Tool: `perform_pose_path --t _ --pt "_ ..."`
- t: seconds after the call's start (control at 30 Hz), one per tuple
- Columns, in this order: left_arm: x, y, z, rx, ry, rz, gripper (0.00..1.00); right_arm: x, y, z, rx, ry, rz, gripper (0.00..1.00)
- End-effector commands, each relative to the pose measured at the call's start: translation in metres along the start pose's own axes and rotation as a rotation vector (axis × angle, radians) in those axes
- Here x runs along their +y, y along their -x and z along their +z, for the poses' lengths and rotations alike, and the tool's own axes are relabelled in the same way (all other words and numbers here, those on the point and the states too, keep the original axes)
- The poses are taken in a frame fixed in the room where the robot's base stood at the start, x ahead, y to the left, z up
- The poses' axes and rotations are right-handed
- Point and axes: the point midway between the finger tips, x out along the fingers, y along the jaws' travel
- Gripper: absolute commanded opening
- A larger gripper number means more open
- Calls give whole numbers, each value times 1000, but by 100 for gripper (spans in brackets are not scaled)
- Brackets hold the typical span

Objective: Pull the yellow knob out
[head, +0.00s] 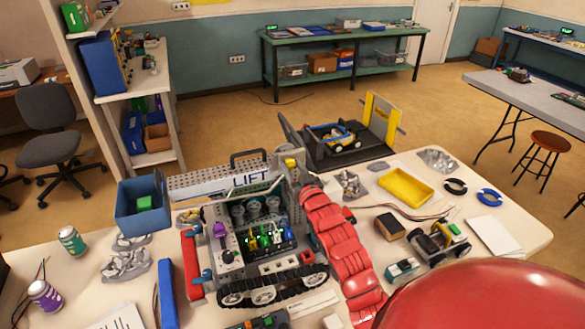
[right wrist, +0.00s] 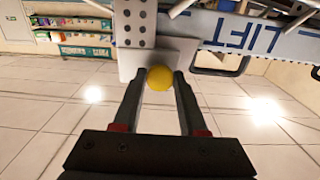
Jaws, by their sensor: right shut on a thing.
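The yellow knob (right wrist: 160,79) sits between the fingertips of my right gripper (right wrist: 161,74) in the right wrist view, with a grey plate of the machine right behind it. The gripper is shut on the knob. In the head view the knob (head: 290,162) shows as a small yellow patch at the right end of the tracked machine's LIFT arm (head: 225,184). My red right arm reaches up to it from the lower right and hides most of the gripper there. My left gripper is in neither view.
The tracked machine stands on a crowded white table. A blue bin (head: 141,205) is left of it, and a yellow tray (head: 405,187), a small wheeled robot (head: 440,243) and a black box with a yellow panel (head: 384,122) are to the right.

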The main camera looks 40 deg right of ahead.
Motion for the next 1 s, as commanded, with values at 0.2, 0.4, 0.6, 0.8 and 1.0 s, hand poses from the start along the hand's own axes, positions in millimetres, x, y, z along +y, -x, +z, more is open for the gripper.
perform_pose_path --t 0.2,0.4,0.6,0.8,1.0 --pt "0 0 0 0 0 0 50 0 0 0 0 0 0 0" --pt "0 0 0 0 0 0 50 0 0 0 0 0 0 0" --pt "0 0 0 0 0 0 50 0 0 0 0 0 0 0" --pt "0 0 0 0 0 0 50 0 0 0 -1 0 0 0" --pt "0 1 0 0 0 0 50 1 16 2 -2 2 2 0"
